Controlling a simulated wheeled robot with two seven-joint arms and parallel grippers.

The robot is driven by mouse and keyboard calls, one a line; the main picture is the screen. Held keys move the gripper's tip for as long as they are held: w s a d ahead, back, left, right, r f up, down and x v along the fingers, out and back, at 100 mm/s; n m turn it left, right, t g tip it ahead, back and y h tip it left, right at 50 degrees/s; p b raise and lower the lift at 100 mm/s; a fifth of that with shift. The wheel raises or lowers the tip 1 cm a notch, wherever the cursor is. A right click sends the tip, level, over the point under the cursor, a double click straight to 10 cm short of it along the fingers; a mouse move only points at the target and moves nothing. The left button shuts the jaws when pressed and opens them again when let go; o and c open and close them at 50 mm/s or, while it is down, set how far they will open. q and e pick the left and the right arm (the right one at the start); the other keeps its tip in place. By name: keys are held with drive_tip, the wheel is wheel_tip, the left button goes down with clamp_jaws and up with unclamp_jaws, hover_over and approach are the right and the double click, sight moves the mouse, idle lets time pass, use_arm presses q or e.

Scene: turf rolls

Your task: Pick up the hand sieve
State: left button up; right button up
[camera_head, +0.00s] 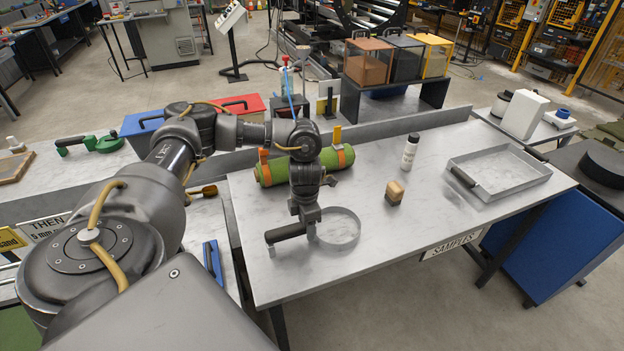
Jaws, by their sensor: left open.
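The hand sieve is a shallow round grey ring (339,229) with a dark handle (286,233) pointing left. It lies near the front left of the grey table (390,235). My left gripper (311,228) points down at the place where the handle meets the ring. It is open, and its fingers are small and dark here. I cannot tell whether they touch the sieve. The wrist hides part of the ring's left side. My right gripper is not in view.
A green roll with orange straps (282,170) lies behind my wrist. The table's front middle is clear.

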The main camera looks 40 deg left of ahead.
use_arm(q)
drive_tip(key=shift+w+f+p, duration=0.1)
drive_tip(key=shift+f+p, duration=0.45)
drive_tip(key=shift+f, duration=1.45)
clamp_jaws()
